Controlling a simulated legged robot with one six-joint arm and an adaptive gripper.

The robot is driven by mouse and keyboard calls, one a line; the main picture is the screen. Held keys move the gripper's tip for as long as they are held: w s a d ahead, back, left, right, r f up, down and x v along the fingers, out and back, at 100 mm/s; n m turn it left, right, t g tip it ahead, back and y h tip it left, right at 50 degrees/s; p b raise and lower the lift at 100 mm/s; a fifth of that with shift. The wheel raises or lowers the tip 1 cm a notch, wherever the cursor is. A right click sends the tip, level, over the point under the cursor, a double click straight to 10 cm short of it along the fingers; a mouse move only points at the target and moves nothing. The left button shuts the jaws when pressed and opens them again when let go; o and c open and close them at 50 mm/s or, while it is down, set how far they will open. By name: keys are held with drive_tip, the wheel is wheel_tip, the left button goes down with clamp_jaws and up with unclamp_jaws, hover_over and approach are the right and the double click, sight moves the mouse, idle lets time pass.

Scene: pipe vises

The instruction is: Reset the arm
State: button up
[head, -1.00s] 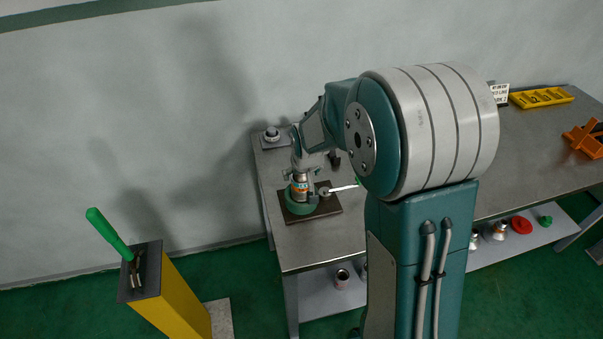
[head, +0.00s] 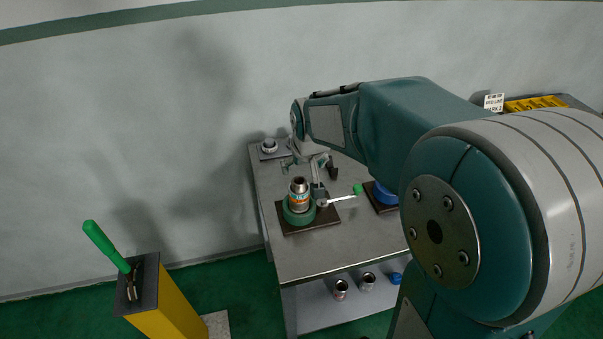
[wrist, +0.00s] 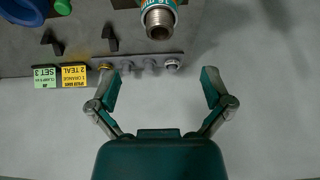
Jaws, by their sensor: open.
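My gripper (head: 308,160) is at the end of my arm, near the back left of the metal bench in the head view, behind the green vise (head: 297,214). In the wrist view my gripper (wrist: 160,82) is open with its two fingers spread wide and nothing between them. A metal pipe (head: 298,196) with orange and teal bands stands upright in the green vise, apart from the fingers. Its threaded end also shows at the top of the wrist view (wrist: 158,20). My upper arm covers much of the bench's right side.
A blue vise (head: 384,196) sits right of the green one, partly hidden. The vise handle (head: 338,198) has a green knob. Fittings (head: 340,290) lie on the lower shelf. A yellow post (head: 172,312) with a green lever (head: 106,246) stands at left. A yellow tray (head: 535,104) is at right.

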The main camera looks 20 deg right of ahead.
drive_tip(key=shift+s+r, duration=0.1)
drive_tip(key=shift+r, duration=0.15)
idle(0.3)
drive_tip(key=s+r, duration=0.3)
drive_tip(key=s, duration=0.8)
drive_tip(key=s+r+t, duration=0.1)
drive_tip(key=s+r, duration=0.2)
drive_tip(key=s, duration=0.8)
drive_tip(key=shift+s+r, duration=0.25)
drive_tip(key=shift+s, duration=0.05)
